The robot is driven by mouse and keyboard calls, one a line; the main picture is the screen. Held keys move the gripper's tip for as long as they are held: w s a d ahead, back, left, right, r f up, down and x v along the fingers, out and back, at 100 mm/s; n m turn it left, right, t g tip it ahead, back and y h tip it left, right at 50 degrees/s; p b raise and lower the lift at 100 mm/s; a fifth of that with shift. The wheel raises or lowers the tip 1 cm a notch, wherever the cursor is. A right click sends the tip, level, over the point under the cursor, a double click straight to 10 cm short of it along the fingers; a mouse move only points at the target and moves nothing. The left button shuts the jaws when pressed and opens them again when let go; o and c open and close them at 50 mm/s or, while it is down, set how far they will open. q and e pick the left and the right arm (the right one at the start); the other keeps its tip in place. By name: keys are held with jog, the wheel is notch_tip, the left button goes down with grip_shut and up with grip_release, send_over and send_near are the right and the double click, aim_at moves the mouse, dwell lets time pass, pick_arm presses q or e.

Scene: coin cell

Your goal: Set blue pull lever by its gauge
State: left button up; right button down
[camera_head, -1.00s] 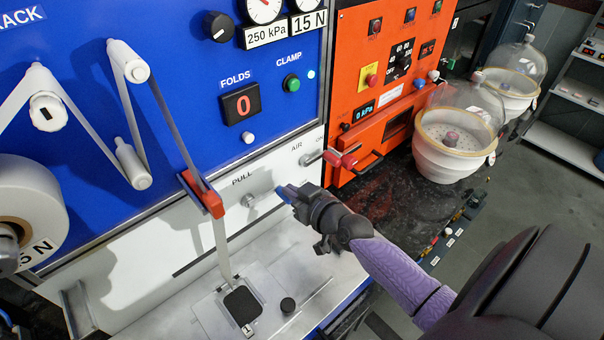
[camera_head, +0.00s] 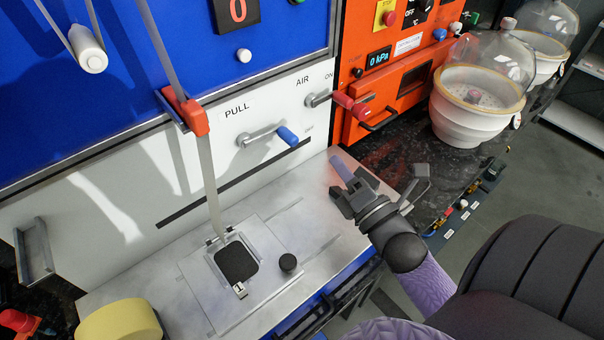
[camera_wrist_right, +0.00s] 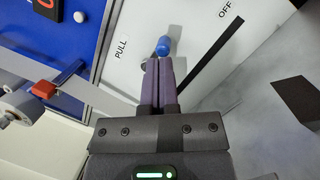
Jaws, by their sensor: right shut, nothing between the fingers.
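The pull lever is a metal arm on the white panel under the word PULL, with a blue knob (camera_head: 287,136) at its right end. The lever points right, nearly level in the picture. My right gripper (camera_head: 338,164) is shut and empty, apart from the knob, to its lower right above the metal bench. In the right wrist view the shut fingers (camera_wrist_right: 163,68) point at the blue knob (camera_wrist_right: 163,46), which shows just past their tips. My left gripper is not in view.
A red-handled AIR lever (camera_head: 350,105) sticks out to the right of the pull lever. A red clip (camera_head: 187,115) on a strip hangs at left over a plate with a black pad (camera_head: 237,262). A black knob (camera_head: 288,262) stands beside it. A white chamber (camera_head: 470,105) is at right.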

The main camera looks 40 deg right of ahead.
jog(key=f+n+b, duration=0.1)
jog(key=f+n, duration=0.1)
jog(key=n, duration=0.1)
jog(key=a+f+n+y+b, duration=0.1)
jog(key=f+n, duration=0.1)
jog(key=n, duration=0.1)
jog(key=f+n+b, duration=0.1)
jog(key=f+n, duration=0.1)
jog(key=n, duration=0.2)
jog(key=shift+s+a+y, duration=0.15)
jog(key=shift+a+y, duration=0.25)
jog(key=shift+a+n, duration=0.2)
jog(key=shift+n, duration=0.6)
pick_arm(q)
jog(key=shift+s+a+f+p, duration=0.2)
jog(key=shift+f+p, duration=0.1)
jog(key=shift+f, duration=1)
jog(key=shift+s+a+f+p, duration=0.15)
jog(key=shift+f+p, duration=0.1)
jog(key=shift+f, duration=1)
pick_arm(e)
jog(key=x, duration=1)
jog(key=shift+r, duration=0.35)
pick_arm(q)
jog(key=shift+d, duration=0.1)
pick_arm(e)
jog(key=shift+y, duration=0.3)
